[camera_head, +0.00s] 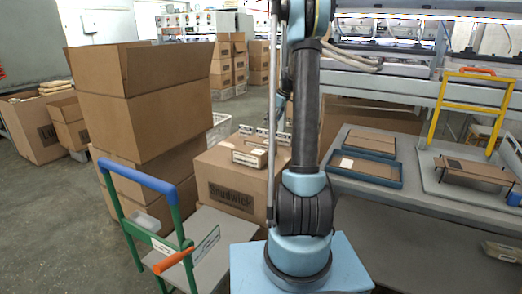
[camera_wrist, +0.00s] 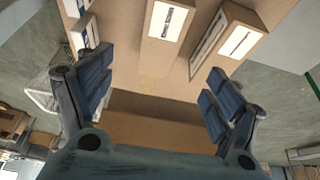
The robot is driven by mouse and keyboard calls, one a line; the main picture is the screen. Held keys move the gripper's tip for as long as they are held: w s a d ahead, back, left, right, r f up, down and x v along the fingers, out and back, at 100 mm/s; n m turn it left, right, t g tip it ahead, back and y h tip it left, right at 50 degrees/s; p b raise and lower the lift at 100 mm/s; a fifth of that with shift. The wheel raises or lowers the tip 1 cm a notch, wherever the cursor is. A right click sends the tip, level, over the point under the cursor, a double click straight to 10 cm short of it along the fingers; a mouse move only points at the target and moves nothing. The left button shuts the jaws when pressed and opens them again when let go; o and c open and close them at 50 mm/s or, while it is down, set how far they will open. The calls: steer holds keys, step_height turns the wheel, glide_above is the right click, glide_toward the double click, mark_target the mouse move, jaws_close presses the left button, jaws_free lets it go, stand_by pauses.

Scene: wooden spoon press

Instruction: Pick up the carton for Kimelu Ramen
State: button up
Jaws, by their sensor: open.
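Several small brown cartons (camera_head: 255,149) with white labels sit on top of a large brown box (camera_head: 205,168). Their label print is too small to read, so I cannot tell which one is for Kimelu Ramen. In the wrist view one small carton (camera_wrist: 152,45) stands at top middle, another (camera_wrist: 207,46) to its right, and part of a third (camera_wrist: 74,8) at the top left. My gripper (camera_wrist: 157,98) is open and empty above the large box, its two blue-padded fingers wide apart. The small cartons lie beyond the fingers, toward the top of the wrist view. The gripper cannot be made out in the head view.
A cart with a blue handle (camera_head: 140,173) and green frame stands at front left. Stacked tall boxes (camera_head: 150,110) rise behind it. A grey workbench (camera_head: 410,185) with blue trays (camera_head: 392,142) and a yellow frame (camera_head: 437,104) stands right. Open floor lies left.

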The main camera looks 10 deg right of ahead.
mark_target(261, 140)
steer(key=x, duration=1)
steer(key=shift+a+f, duration=0.1)
steer(key=shift+f, duration=0.25)
steer(key=shift+a+x, duration=0.15)
steer(key=shift+x, duration=1.15)
steer(key=shift+a+x, duration=0.1)
steer(key=shift+x, duration=1.15)
steer(key=shift+w+r, duration=0.1)
steer(key=shift+w, duration=0.05)
steer(key=c, duration=1.4)
